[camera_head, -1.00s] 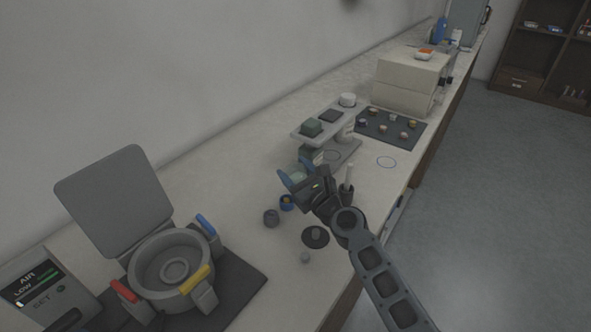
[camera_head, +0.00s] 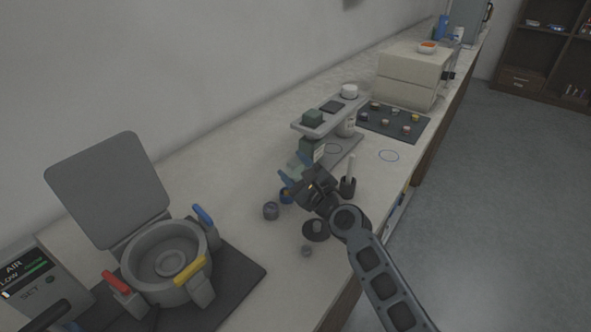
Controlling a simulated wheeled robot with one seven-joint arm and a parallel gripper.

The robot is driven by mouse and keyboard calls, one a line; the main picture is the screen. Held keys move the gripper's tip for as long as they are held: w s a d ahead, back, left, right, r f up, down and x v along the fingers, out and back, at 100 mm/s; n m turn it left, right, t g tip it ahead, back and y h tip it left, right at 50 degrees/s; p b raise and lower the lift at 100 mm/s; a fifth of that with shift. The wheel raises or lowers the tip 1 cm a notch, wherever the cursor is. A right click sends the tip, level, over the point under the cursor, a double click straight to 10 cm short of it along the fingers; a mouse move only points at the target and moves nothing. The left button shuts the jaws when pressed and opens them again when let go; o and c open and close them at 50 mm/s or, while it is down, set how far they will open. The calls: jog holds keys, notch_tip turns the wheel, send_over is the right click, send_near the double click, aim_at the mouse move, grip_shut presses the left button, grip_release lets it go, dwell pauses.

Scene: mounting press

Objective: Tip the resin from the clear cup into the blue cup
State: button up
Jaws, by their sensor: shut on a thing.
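My gripper (camera_head: 288,182), with blue fingertips, hangs over the bench in the middle of the view. It is shut on the clear cup (camera_head: 298,169), a pale, see-through shape partly hidden by the fingers. The cup's tilt and the resin inside cannot be made out. The blue cup (camera_head: 286,197) stands on the bench just below the fingertips in the picture, and the gripper covers part of it. I cannot tell whether the two cups touch.
A small grey pot (camera_head: 271,211) stands left of the blue cup. A dark disc with a knob (camera_head: 316,231) and a dark holder with a white stick (camera_head: 348,187) are close by. A tiered stand (camera_head: 325,124) is behind; the open press (camera_head: 165,262) is at left.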

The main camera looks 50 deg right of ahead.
jog(key=shift+w+a+f+n+b, duration=0.1)
jog(key=shift+f+n+b, duration=0.25)
jog(key=shift+n+b, duration=0.45)
jog(key=shift+a+f+n+b, duration=0.1)
jog(key=shift+f+n+b, duration=0.35)
jog(key=shift+n, duration=0.55)
jog(key=shift+w+a+n+b, duration=0.1)
jog(key=shift+a+n+b, duration=0.1)
jog(key=shift+n+b, duration=0.45)
jog(key=shift+a+n+b, duration=0.15)
jog(key=shift+n+b, duration=0.15)
jog(key=shift+n, duration=0.65)
jog(key=n, duration=0.3)
jog(key=a+n, duration=0.1)
jog(key=n, duration=0.1)
jog(key=shift+w+a+n+b, duration=0.1)
jog(key=shift+w+n+b, duration=0.15)
jog(key=shift+n+b, duration=0.05)
dwell(0.5)
